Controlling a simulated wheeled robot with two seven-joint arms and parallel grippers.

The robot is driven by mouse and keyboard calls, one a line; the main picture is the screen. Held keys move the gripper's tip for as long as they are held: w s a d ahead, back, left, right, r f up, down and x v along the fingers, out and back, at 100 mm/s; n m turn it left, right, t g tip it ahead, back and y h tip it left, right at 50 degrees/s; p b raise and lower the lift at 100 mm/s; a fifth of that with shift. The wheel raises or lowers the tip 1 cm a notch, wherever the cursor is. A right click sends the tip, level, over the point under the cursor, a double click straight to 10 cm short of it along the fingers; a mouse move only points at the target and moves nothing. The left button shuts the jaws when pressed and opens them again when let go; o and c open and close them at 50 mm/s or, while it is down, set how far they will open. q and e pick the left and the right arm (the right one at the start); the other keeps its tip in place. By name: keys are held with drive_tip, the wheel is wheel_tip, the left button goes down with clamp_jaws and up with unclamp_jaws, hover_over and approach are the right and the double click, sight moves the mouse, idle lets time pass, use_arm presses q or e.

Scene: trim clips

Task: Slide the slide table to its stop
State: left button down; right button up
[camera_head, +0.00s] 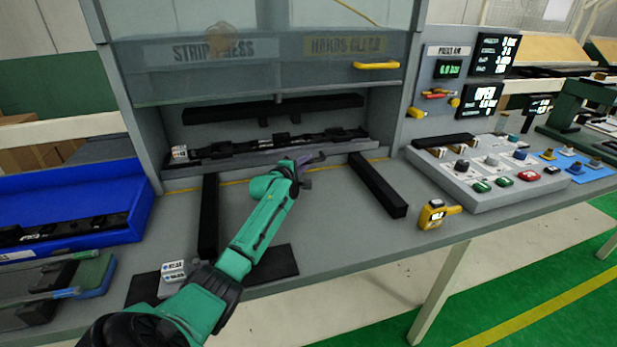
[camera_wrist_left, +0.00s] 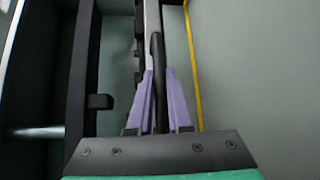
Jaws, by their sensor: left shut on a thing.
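The grey slide table (camera_head: 225,168) sits at the back of the press opening, under the black upper press bar (camera_head: 265,110). A long black trim piece (camera_head: 240,148) lies along it. My left gripper (camera_head: 308,160) is at the front edge of the slide table, right of its middle. In the left wrist view its purple fingers (camera_wrist_left: 160,100) are shut on a dark rounded bar (camera_wrist_left: 156,65), which looks like the slide table's handle. The grip contact is small and partly hidden in the head view. My right gripper is not in view.
Two black rails (camera_head: 378,185) run forward on the bench. The clear press guard (camera_head: 260,70) with a yellow handle (camera_head: 376,65) is raised. A blue bin (camera_head: 70,215) stands left; a button panel (camera_head: 490,172) and yellow tool (camera_head: 436,213) stand right. A yellow line (camera_wrist_left: 193,65) marks the bench.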

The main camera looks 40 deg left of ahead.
use_arm(q)
drive_tip(key=shift+w+a+f, duration=0.1)
drive_tip(key=shift+w+a, duration=0.3)
drive_tip(key=shift+a, duration=0.25)
drive_tip(key=shift+r, duration=0.3)
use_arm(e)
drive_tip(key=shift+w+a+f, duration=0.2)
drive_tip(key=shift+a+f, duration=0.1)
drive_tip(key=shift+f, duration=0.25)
use_arm(q)
drive_tip(key=c, duration=1)
unclamp_jaws()
drive_tip(key=shift+a, duration=0.1)
drive_tip(key=shift+o, duration=0.8)
drive_tip(key=shift+w+f, duration=0.1)
drive_tip(key=shift+f, duration=0.05)
